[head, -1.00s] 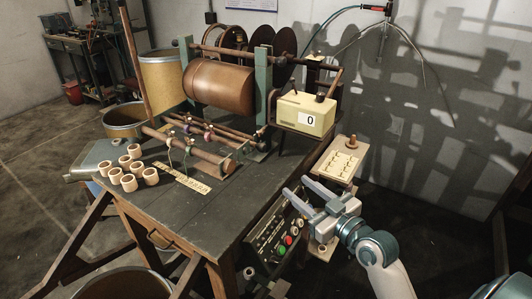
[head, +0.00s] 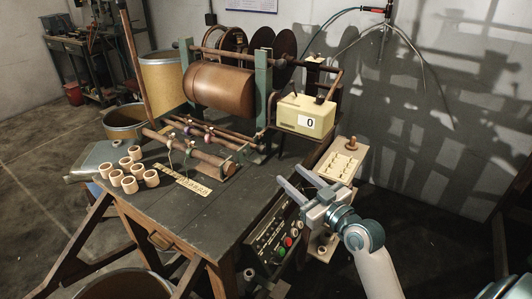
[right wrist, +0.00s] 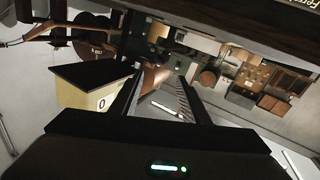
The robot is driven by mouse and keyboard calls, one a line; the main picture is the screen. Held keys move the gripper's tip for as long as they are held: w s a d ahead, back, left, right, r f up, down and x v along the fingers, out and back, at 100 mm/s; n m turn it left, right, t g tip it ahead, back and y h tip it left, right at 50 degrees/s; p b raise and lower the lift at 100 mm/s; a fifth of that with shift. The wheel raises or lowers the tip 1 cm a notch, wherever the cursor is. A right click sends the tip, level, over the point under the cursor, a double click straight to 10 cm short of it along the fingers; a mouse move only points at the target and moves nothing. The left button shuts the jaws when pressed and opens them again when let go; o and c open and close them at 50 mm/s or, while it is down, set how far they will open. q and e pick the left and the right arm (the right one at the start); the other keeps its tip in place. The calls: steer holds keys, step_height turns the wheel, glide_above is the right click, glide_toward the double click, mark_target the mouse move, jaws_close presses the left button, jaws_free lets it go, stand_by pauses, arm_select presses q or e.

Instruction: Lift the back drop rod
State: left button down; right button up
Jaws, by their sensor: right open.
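Several rods lie side by side on the winding machine in the head view. A thin back rod (head: 221,132) runs behind another thin rod, both carrying small coloured guides. A thicker brown rod (head: 190,152) lies in front of them. I cannot tell for sure which one is the back drop rod. My right gripper (head: 289,173) is open and empty, over the table's right edge, in front of the counter box and apart from the rods. Its two spread fingers also show in the right wrist view (right wrist: 160,98). My left gripper is not in view.
A cream counter box (head: 305,115) reading 0 stands at the table's right back; it also shows in the right wrist view (right wrist: 88,92). A copper drum (head: 218,83) hangs behind the rods. Several pale cups (head: 130,185) stand at left. The table's front middle (head: 215,218) is clear.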

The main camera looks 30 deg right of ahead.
mark_target(264, 152)
steer(key=w, duration=0.4)
steer(key=w+a+p, duration=0.1)
steer(key=w, duration=0.7)
steer(key=shift+w+a+p, duration=0.2)
steer(key=shift+a+p, duration=0.1)
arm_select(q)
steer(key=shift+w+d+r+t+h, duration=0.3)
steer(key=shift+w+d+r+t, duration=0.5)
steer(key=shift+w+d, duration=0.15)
arm_select(e)
steer(key=shift+w, duration=0.6)
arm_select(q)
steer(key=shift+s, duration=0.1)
arm_select(e)
jaws_close()
